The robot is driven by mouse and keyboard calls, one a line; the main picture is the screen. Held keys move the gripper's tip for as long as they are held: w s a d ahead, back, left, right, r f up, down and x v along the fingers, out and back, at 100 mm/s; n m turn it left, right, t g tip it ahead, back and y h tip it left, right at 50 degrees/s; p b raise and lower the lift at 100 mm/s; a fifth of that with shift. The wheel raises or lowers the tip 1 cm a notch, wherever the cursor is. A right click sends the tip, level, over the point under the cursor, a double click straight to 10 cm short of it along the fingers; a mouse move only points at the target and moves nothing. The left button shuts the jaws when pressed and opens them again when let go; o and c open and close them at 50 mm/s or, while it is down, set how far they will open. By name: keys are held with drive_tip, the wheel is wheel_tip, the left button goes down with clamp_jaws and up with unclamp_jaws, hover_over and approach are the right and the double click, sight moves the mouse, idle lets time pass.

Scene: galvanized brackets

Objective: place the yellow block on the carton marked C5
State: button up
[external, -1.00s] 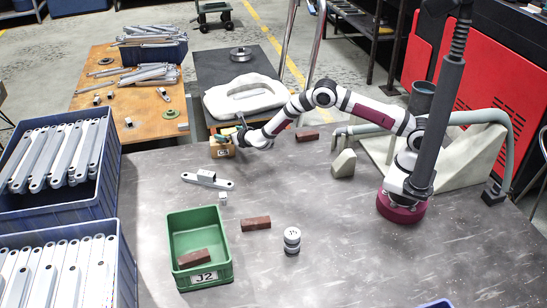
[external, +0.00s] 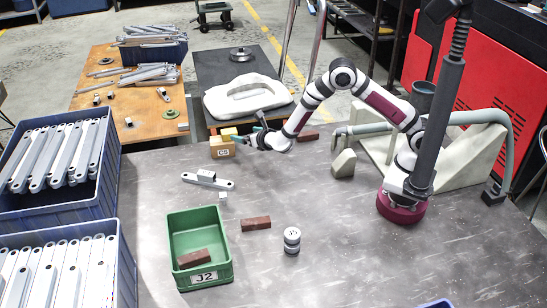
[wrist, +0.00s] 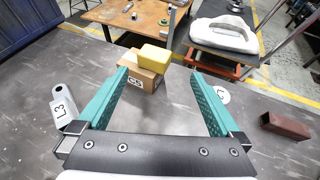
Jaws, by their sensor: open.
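The yellow block (external: 229,131) rests on top of the small brown carton marked C5 (external: 222,151), at the far edge of the grey table. In the wrist view the yellow block (wrist: 154,57) lies on the carton (wrist: 140,76), set a little askew to it. My gripper (external: 249,138) is just right of the carton. Its teal fingers are open and empty, and in the wrist view the gripper (wrist: 159,72) faces the block with clear space between.
A grey bracket (external: 208,181) lies in front of the carton. A green bin marked J2 (external: 170,246) holds a brick; another brick (external: 256,223) and a metal cylinder (external: 292,240) stand nearby. A brick (external: 307,136) lies behind my arm. Blue crates (external: 62,210) line the left.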

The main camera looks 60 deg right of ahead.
drive_tip(key=s+d+r+m+g+h, duration=0.4)
drive_tip(key=s+d+r+m, duration=0.45)
drive_tip(key=d+m, duration=0.3)
drive_tip(key=s+d+r+m+g, duration=0.3)
drive_tip(key=s+d+m+g, duration=0.25)
drive_tip(key=s+m, duration=0.4)
drive_tip(key=s+a+m+g+y, duration=0.35)
drive_tip(key=s+m+y, duration=0.45)
drive_tip(key=s, duration=1.1)
drive_tip(key=s+a+m+y, duration=0.3)
drive_tip(key=s+a+m, duration=0.2)
drive_tip(key=a+m, duration=0.2)
drive_tip(key=shift+s+a+f+t, duration=0.3)
drive_tip(key=shift+s+a+f, duration=0.1)
drive_tip(key=shift+a, duration=0.85)
